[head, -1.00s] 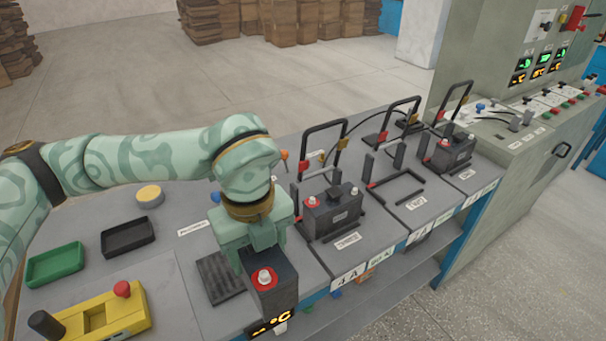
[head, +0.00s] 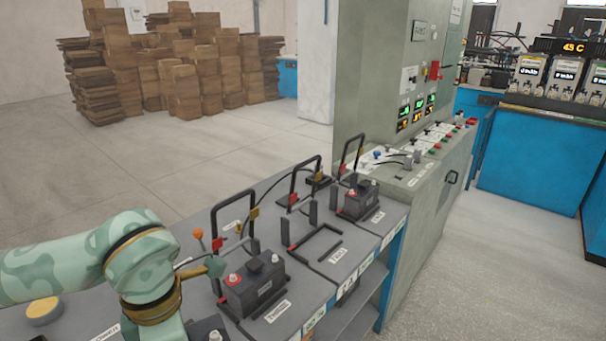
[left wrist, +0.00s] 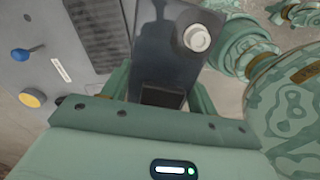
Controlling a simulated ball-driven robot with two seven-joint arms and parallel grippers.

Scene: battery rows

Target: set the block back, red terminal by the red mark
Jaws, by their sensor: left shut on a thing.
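My left gripper (left wrist: 162,96) is shut on a dark block (left wrist: 160,45), which lies between its two fingers in the left wrist view. A pale grey terminal (left wrist: 197,38) shows on the block; no red terminal shows there. In the head view only a dark corner of the block (head: 207,328) shows at the bottom edge, beside my left wrist; the fingertips are out of frame. The empty bay (head: 318,246) is a bare black outline between two seated blocks, with a small red mark (head: 291,247) at its left side. My right gripper is not in view.
A seated block (head: 252,285) stands left of the empty bay, another (head: 357,200) right of it. Upright black frames with red and brass clamps stand behind the bays. A lever with an orange knob (head: 198,233) stands near my arm. A control cabinet (head: 390,100) stands beyond.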

